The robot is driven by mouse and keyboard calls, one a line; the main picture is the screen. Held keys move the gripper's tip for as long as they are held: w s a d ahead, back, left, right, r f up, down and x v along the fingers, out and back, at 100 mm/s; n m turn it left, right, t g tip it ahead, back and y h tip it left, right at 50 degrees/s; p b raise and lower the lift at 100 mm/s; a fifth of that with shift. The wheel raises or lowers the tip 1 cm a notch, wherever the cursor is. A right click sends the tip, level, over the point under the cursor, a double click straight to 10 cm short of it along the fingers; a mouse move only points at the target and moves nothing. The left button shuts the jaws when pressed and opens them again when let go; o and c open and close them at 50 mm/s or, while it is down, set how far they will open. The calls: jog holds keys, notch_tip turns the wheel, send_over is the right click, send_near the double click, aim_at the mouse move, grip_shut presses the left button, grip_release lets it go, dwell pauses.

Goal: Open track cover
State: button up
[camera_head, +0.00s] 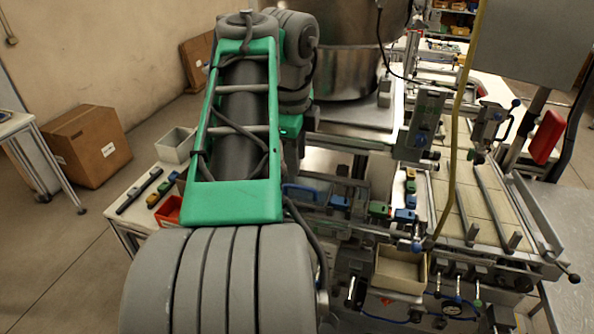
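The machine (352,184) with metal rails and small blue and green parts stands at the centre right. I cannot tell which of its parts is the track cover, or whether that cover is open or shut. My green and grey arm fills the left middle and hides the machine's left end. The far part of my arm hangs down behind the green link, beside the machine's left side. My gripper's fingers do not show, so its state and any contact are hidden.
A pale open bin (400,272) sits at the machine's front. A grey bin (174,146) and a red bin (168,211) stand on a side table at left. A cardboard box (88,143) stands on the floor. A yellow cable (462,100) hangs at right.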

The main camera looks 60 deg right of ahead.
aim_at(298, 186)
jog(key=f+b, duration=0.1)
jog(key=f, duration=0.1)
jog(key=d+f+b, duration=0.1)
jog(key=f+b, duration=0.1)
jog(key=f, duration=0.1)
jog(key=f+b, duration=0.1)
jog(key=f, duration=0.1)
jog(key=shift+w+d+f+b, duration=0.15)
jog(key=shift+w+b, duration=0.05)
jog(key=shift+b, duration=0.15)
grip_shut()
dwell(0.9)
